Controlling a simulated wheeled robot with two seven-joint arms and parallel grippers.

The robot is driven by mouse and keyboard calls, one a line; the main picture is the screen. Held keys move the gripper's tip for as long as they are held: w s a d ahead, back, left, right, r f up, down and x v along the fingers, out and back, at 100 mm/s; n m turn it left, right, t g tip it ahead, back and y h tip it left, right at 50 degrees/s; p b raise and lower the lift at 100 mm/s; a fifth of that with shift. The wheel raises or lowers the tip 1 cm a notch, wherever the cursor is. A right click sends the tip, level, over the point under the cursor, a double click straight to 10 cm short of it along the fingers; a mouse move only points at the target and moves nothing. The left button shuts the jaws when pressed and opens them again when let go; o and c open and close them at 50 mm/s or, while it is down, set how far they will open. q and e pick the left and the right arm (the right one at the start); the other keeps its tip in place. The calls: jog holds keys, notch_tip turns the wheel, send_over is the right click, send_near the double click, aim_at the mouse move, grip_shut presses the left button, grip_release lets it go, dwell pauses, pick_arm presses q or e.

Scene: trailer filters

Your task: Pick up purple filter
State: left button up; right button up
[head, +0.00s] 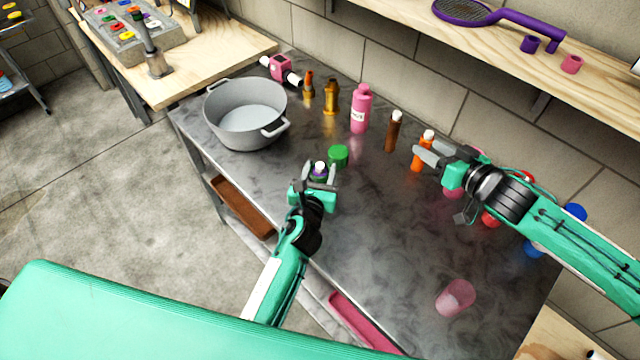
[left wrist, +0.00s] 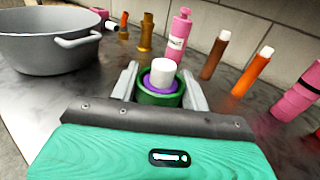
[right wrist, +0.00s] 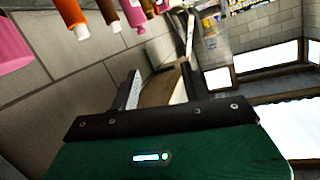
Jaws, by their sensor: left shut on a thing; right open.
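The purple filter (head: 319,177) is a small cylinder with a white top. It is between the fingers of my left gripper (head: 320,170), which is shut on it just above or at the metal table. In the left wrist view the purple filter (left wrist: 161,87) shows as a purple ring around the white top. A green cylinder (head: 338,155) stands just beyond it and overlaps it in the left wrist view; I cannot tell whether they touch. My right gripper (head: 426,151) is open and empty, over the table's back right near the orange bottle (head: 417,160).
A grey pot (head: 218,115) stands on the left of the metal table (head: 380,250). Several bottles, including a pink one (head: 360,110), line the back. A translucent pink cup (head: 455,298) is at front right. A wooden shelf (head: 590,88) runs along the wall.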

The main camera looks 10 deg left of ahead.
jog(key=w+a+r+h, duration=0.2)
jog(key=w+a, duration=0.2)
jog(key=w, duration=0.3)
jog(key=n+g+h, duration=0.4)
jog(key=n+g, duration=0.8)
jog(key=n, duration=0.3)
send_near(322, 165)
jog(key=x, duration=0.8)
jog(key=shift+a+f, duration=0.15)
jog(key=shift+f, duration=0.15)
grip_shut()
